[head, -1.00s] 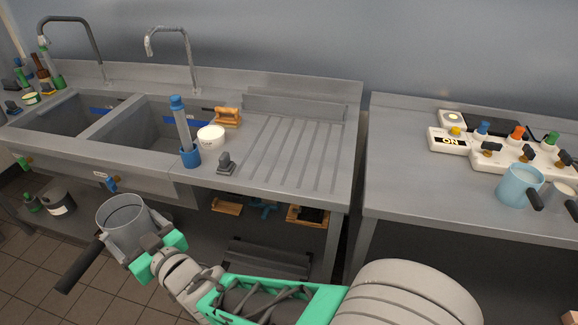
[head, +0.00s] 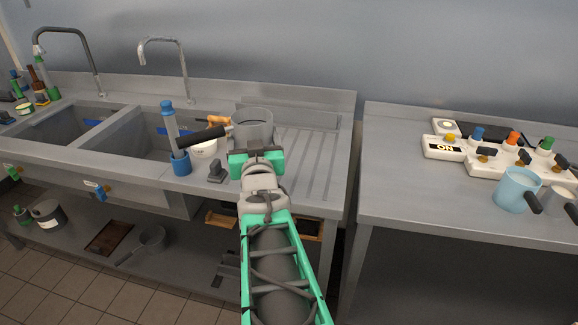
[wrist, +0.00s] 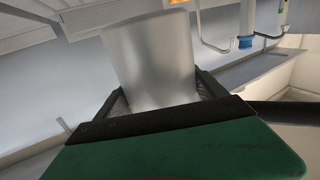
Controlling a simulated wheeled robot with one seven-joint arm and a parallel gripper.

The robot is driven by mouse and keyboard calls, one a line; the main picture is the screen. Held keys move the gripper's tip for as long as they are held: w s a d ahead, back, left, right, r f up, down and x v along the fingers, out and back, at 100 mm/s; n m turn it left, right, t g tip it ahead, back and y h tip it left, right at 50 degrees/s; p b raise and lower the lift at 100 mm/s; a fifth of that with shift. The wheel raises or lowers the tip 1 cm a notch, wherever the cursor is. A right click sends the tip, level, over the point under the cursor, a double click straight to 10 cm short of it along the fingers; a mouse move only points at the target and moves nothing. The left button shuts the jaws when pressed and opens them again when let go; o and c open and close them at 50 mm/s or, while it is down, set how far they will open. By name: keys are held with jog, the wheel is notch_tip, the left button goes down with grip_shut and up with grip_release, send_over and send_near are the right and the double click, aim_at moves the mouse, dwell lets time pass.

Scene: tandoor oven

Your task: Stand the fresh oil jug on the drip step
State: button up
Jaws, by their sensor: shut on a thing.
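My gripper (head: 256,152) is shut on a grey metal jug (head: 254,122) with a long black handle pointing left. The jug is roughly upright, in front of the ridged drainboard (head: 305,165) in the head view; its base is hidden by the gripper, so I cannot tell whether it touches. The jug's pale side (wrist: 148,60) fills the middle of the wrist view, between the dark fingers. A raised grey ledge (head: 306,117) at the back of the drainboard looks like the drip step. Another jug, light blue (head: 517,188) with a black handle, stands on the right table.
Left of my gripper are a blue holder with a tall tube (head: 181,163), a white bowl (head: 204,149) and a small grey object (head: 217,171). A tap (head: 165,43) rises behind the sink. The drainboard's right part is clear. A gap separates the right table (head: 400,190).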

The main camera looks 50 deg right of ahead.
jog(key=shift+w+d+f, duration=0.7)
jog(key=shift+d+f, duration=1.4)
jog(key=shift+d, duration=0.15)
jog(key=shift+w+d+f, duration=0.65)
jog(key=shift+d+f, duration=1.5)
jog(key=shift+d, duration=0.1)
jog(key=shift+w+d+f, duration=0.7)
jog(key=shift+d+f, duration=1.4)
jog(key=shift+d, duration=0.15)
jog(key=shift+f, duration=0.2)
jog(key=o, duration=2)
